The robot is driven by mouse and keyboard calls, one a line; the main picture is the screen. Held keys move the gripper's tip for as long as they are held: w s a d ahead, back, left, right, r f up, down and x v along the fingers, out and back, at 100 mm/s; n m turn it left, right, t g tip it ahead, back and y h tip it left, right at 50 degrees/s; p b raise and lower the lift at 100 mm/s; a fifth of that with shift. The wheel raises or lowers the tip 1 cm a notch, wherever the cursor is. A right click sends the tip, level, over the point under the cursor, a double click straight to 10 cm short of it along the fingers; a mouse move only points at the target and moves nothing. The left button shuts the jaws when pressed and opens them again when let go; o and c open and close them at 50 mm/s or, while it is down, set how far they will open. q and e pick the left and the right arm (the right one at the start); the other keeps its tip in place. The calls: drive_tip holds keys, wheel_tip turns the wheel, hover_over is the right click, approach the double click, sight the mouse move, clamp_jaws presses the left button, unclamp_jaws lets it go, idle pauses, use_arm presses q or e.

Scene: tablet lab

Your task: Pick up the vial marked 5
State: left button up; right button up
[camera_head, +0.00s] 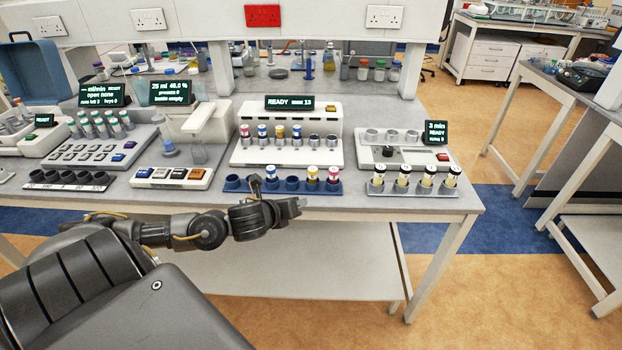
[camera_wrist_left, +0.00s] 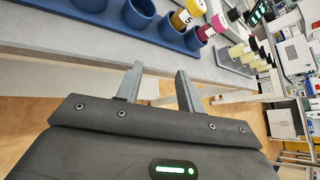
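The yellow-capped vial marked 5 (camera_head: 312,175) stands in the blue rack (camera_head: 350,188), with a magenta-capped vial (camera_head: 333,178) beside it on the right. In the left wrist view the vial marked 5 (camera_wrist_left: 184,19) shows at the top, its number visible on a white label, and the magenta-capped vial (camera_wrist_left: 208,28) is next to it. My left gripper (camera_head: 292,207) is in front of the rack, by the table's front edge. In the left wrist view its two fingers (camera_wrist_left: 157,88) are apart with nothing between them. The vial lies beyond the fingertips. My right gripper is out of view.
A blue-capped vial (camera_head: 271,174) stands further left in the rack. A white machine (camera_head: 287,152) with several vials is behind. A grey tray (camera_head: 412,192) with several black-capped vials sits to the right. Open floor lies beyond the table's right end.

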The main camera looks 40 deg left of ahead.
sight(310, 173)
use_arm(q)
wheel_tip(310, 173, up, 7)
drive_tip(key=w+a+m+t, duration=0.1)
drive_tip(key=w+m+t, duration=0.1)
drive_tip(key=m, duration=0.4)
drive_tip(key=x, duration=0.2)
drive_tip(key=p+x, duration=0.1)
drive_tip(key=x, duration=0.3)
drive_tip(key=shift+s+a+p, duration=0.15)
drive_tip(key=shift+a+p, duration=0.15)
drive_tip(key=shift+p, duration=0.1)
drive_tip(key=shift+f+p+x, duration=0.15)
drive_tip(key=shift+p+x, duration=0.4)
drive_tip(key=shift+x, duration=0.6)
drive_tip(key=shift+f+p+x, duration=0.2)
drive_tip(key=shift+p+x, duration=0.35)
drive_tip(key=shift+x, duration=0.65)
drive_tip(key=shift+d+f, duration=0.15)
drive_tip(key=shift+f, duration=0.05)
drive_tip(key=shift+c, duration=0.4)
drive_tip(key=c, duration=0.7)
